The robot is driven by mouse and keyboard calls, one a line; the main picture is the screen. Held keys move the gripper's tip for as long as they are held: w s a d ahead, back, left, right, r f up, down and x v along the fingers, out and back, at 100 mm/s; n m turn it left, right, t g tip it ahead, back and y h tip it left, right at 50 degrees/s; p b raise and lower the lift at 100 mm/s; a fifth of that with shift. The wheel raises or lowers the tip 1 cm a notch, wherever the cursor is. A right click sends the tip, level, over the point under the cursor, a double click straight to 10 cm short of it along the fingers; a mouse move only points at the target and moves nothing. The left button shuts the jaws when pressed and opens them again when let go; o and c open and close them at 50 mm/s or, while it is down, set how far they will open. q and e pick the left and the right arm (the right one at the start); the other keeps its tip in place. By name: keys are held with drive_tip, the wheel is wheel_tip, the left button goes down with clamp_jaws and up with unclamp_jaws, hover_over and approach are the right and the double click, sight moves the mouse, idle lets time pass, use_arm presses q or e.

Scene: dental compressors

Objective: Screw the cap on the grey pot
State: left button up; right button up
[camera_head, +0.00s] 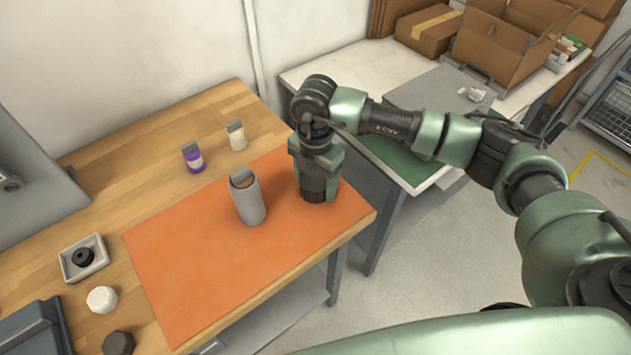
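The grey pot (249,205) stands upright on the orange mat (185,270), with a grey loop or flap shape at its top. Caps lie at the lower left: a black ring-like one (83,257) in a small white tray (98,244), a white one (102,299), and a dark faceted one (118,343). Which of them fits the grey pot I cannot tell. My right gripper (318,192) points down at the mat's right part, just right of the pot and apart from it. Its fingers are dark and hard to make out. My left gripper is out of view.
A purple-and-white bottle (194,158) and a cream bottle (236,136) stand on the wooden table (150,160) behind the mat. A dark case (35,330) is at the lower left. A side table (330,68) with cardboard boxes (500,45) stands at the back right. The mat's front is clear.

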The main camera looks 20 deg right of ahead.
sight(315, 179)
drive_tip(key=c, duration=0.7)
drive_tip(key=shift+c, duration=0.2)
drive_tip(key=shift+r, duration=0.1)
wheel_tip(315, 179, up, 20)
drive_tip(key=b, duration=0.3)
